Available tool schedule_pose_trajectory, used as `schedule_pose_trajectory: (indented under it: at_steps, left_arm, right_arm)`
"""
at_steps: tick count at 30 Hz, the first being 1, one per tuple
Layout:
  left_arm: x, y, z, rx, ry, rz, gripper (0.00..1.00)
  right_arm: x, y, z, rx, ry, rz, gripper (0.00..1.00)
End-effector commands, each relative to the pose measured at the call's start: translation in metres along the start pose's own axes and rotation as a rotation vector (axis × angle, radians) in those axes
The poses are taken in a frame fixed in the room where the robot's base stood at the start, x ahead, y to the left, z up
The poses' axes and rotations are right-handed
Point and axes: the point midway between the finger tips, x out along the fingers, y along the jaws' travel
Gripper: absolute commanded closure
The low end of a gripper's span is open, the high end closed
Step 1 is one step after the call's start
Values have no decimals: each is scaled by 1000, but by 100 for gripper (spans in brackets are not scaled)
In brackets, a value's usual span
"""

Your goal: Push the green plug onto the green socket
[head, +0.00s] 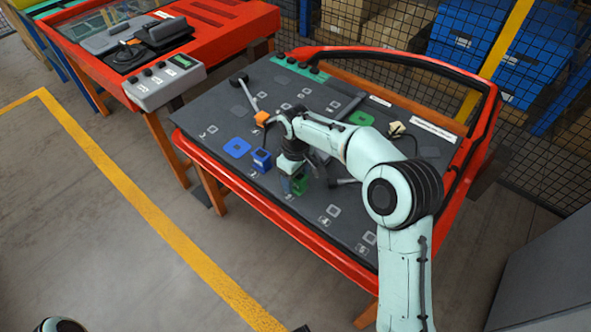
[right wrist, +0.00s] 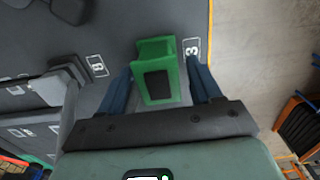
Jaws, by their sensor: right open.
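The green plug (right wrist: 166,56) is a hollow green block with a dark face, standing on the dark door panel by the printed mark 3. In the head view the green plug (head: 300,186) shows partly behind my right gripper (head: 292,174). In the right wrist view my right gripper (right wrist: 160,90) is open, with one finger on each side of the plug and a visible gap at both sides. The green socket (head: 360,118) is a flat green square farther back on the panel, right of the gripper. My left gripper is not seen.
A blue plug (head: 261,160) and a flat blue square (head: 237,148) lie left of the gripper. An orange block (head: 262,118) and a cream plug (head: 397,130) are farther back. The red door frame (head: 400,55) rises behind. A grey control box (head: 165,82) stands left.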

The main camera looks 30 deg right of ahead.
Motion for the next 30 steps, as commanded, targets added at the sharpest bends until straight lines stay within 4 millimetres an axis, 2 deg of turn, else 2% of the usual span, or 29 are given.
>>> schedule_pose_trajectory:
  at_steps: [9, 11, 12, 14, 15, 16, 18, 20, 30]
  left_arm:
    - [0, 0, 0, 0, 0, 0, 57]
    - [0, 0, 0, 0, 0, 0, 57]
    - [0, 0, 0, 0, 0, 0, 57]
    - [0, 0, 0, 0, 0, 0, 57]
    - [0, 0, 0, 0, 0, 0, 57]
    - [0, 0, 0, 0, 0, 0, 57]
    - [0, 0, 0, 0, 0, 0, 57]
    - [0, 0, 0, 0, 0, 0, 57]
    - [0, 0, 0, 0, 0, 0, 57]
  right_arm:
    - [3, 0, 0, 0, -1, 0, 36]
    - [3, 0, 0, 0, -1, 0, 52]
    - [3, 0, 0, 0, -1, 0, 65]
    - [3, 0, 0, 0, -1, 0, 85]
    - [3, 0, 0, 0, -1, 0, 86]
    - [3, 0, 0, 0, 0, -1, 59]
    - [3, 0, 0, 0, 0, 0, 82]
    - [3, 0, 0, 0, 0, -1, 100]
    - [2, 0, 0, 0, 0, -1, 100]
